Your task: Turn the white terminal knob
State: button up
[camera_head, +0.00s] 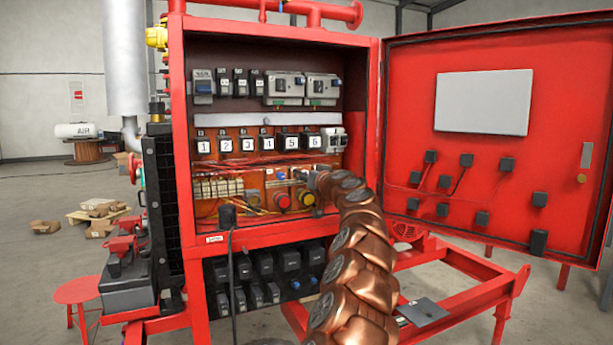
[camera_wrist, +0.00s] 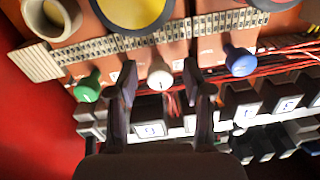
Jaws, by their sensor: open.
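The white terminal knob (camera_wrist: 159,76) shows in the wrist view, below a long terminal strip (camera_wrist: 160,38). My gripper (camera_wrist: 160,72) is open, with one dark finger on each side of the white knob. A gap shows between the knob and each finger. I cannot tell how far the fingertips reach along the knob's depth. In the head view my gripper (camera_head: 308,177) is at the lower right inside the red cabinet, and I cannot make out the white knob clearly there.
In the wrist view a green knob (camera_wrist: 88,88) lies just left of the fingers and a blue knob (camera_wrist: 240,62) to the right. Red wires (camera_wrist: 275,50) run nearby. The cabinet door (camera_head: 500,130) stands open on the right; numbered modules (camera_head: 246,144) sit above the terminals.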

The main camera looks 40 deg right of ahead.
grip_shut()
dwell(0.4)
jog(key=shift+m, duration=0.5)
jog(key=m, duration=0.3)
jog(key=shift+m, duration=0.4)
jog(key=m+p, duration=0.1)
jog(key=m, duration=0.3)
jog(key=shift+w+a+m+p, duration=0.1)
jog(key=shift+m+p, duration=0.2)
jog(key=shift+p, duration=0.05)
jog(key=m+p, duration=0.1)
jog(key=m, duration=0.1)
jog(key=m+p, duration=0.1)
jog(key=m, duration=0.2)
jog(key=shift+r+m+h, duration=0.2)
jog(key=shift+m+h, duration=0.1)
jog(key=shift+h, duration=0.1)
jog(key=shift+f+m+p, duration=0.2)
jog(key=shift+m+p, duration=0.9)
jog(key=shift+m, duration=0.5)
